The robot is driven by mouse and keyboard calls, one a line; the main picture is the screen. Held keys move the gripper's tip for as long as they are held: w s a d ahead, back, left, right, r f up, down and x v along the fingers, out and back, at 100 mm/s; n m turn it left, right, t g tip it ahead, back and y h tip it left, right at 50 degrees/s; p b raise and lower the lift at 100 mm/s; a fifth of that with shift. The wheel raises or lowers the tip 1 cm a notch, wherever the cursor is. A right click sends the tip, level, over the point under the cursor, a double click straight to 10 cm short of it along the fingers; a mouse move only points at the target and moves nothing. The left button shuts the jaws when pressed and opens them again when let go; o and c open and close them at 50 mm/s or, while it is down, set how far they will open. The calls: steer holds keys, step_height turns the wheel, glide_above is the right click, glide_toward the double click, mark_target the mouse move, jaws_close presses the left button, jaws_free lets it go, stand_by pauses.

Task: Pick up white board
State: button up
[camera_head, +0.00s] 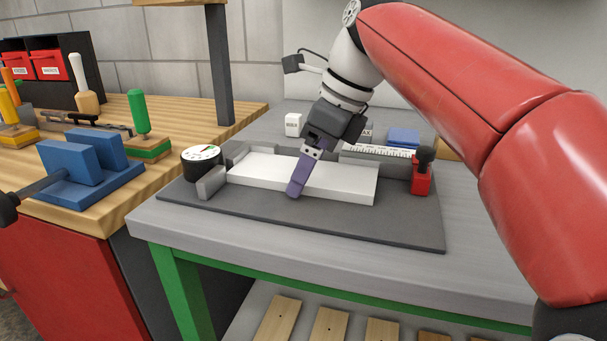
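The white board (345,185) lies flat on a dark grey mat (330,224) on the grey workbench. It is long and runs left to right, with grey blocks at its left end and behind it. My gripper (294,190) reaches down from above, its purple finger in front of or over the middle of the board. Only one finger shows clearly; the other is hidden behind it. I cannot tell whether the fingers touch the board or whether they are open or shut.
A round black-and-white dial (202,160) stands at the mat's left. A red block with a black knob (421,175) stands at its right end. A ruler (378,150) and a blue box (403,138) are behind. A wooden bench (165,113) with a blue vise (92,160) is at left.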

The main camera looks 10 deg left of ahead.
steer(key=c, duration=1)
step_height(320, 180, up, 7)
steer(key=shift+r, duration=1.4)
steer(key=shift+s, duration=0.1)
